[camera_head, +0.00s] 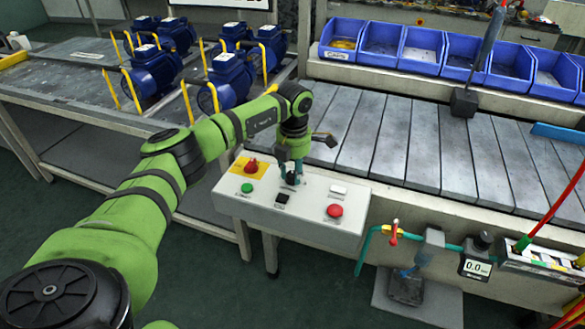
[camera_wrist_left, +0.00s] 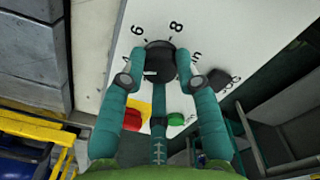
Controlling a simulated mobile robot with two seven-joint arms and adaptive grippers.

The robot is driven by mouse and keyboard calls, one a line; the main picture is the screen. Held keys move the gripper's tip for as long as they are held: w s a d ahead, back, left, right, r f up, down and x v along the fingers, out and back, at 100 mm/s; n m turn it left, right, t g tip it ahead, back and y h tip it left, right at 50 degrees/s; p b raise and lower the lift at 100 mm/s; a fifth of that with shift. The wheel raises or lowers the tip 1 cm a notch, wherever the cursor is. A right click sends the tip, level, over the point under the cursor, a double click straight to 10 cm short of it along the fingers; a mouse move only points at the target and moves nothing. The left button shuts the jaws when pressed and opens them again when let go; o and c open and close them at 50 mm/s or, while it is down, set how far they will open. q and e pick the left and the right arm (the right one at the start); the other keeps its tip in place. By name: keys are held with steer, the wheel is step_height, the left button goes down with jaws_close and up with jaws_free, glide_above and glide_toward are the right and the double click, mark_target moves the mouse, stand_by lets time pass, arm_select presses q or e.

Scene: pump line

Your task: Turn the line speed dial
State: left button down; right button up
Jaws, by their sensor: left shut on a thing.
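The line speed dial (camera_wrist_left: 160,62) is a round black knob with a light pointer mark, on a white panel with printed numbers around it, in the left wrist view. My left gripper (camera_wrist_left: 161,78) has one teal finger on each side of the dial and is shut on it. In the head view the left gripper (camera_head: 291,176) comes down onto the sloped white control panel (camera_head: 300,215) and mostly hides the dial. My right gripper is not in view.
Near the gripper on the panel are a red switch (camera_head: 252,165) on a yellow plate, a green button (camera_head: 247,188), a black switch (camera_head: 282,198) and a red button (camera_head: 335,210). The slatted conveyor (camera_head: 400,130) lies behind. A red-handled valve (camera_head: 394,232) stands at right.

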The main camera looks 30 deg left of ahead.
arm_select(q)
steer(key=n+p, duration=0.1)
steer(key=n, duration=0.5)
steer(key=shift+d+p, duration=0.1)
steer(key=shift+p, duration=0.3)
steer(key=n+p, duration=0.1)
steer(key=n, duration=0.3)
steer(key=shift+n+p, duration=0.5)
steer(key=shift+n, duration=1)
steer(key=c, duration=0.9)
jaws_free()
steer(key=shift+w, duration=0.1)
step_height(320, 180, up, 12)
